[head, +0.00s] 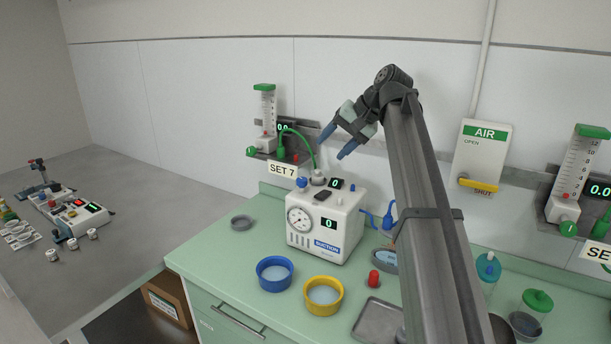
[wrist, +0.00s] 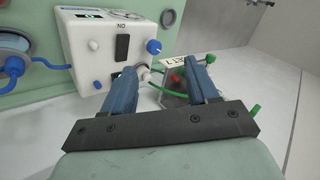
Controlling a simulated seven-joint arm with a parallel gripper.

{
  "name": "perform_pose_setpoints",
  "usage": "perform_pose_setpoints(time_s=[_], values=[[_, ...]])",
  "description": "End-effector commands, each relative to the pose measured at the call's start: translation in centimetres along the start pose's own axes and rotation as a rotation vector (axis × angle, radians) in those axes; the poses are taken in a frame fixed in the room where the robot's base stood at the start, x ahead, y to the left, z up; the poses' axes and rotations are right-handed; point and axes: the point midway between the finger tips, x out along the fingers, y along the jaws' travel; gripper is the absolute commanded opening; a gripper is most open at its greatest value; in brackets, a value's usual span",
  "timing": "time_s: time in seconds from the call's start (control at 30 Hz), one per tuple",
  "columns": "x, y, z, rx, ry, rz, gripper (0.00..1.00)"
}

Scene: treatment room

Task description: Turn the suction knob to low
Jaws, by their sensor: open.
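The suction unit (head: 325,235) is a white box with a round gauge (head: 299,219), a blue SUCTION label and a display (head: 328,224) reading 0. A blue knob (head: 301,183) stands on its top at the left; in the wrist view a blue knob (wrist: 153,46) shows at the box's right edge. A black switch (head: 322,196) is on top. My gripper (head: 338,141) is open and empty, above and behind the unit's top. In the wrist view its fingers (wrist: 168,68) are spread, apart from the knob. No low marking is readable.
A green tube (head: 310,145) runs from the unit's top to the SET 7 flowmeter (head: 266,120), near my gripper. A blue bowl (head: 274,274) and a yellow bowl (head: 323,296) stand in front. An AIR panel (head: 480,160) is on the wall.

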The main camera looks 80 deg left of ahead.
Motion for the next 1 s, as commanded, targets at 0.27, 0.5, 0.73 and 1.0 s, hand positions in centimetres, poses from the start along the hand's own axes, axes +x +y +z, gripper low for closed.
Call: perform_pose_setpoints(time_s=[0.27,0.5,0.73,1.0], values=[[3.8,-5.2,-1.0,-0.104,-0.037,0.066,0.59],[4.4,-5.3,-2.6,-0.324,-0.059,0.153,0.59],[3.9,-4.2,-4.2,-0.588,-0.097,0.227,0.59],[3.6,-3.0,-4.3,-0.962,-0.175,0.264,0.59]])
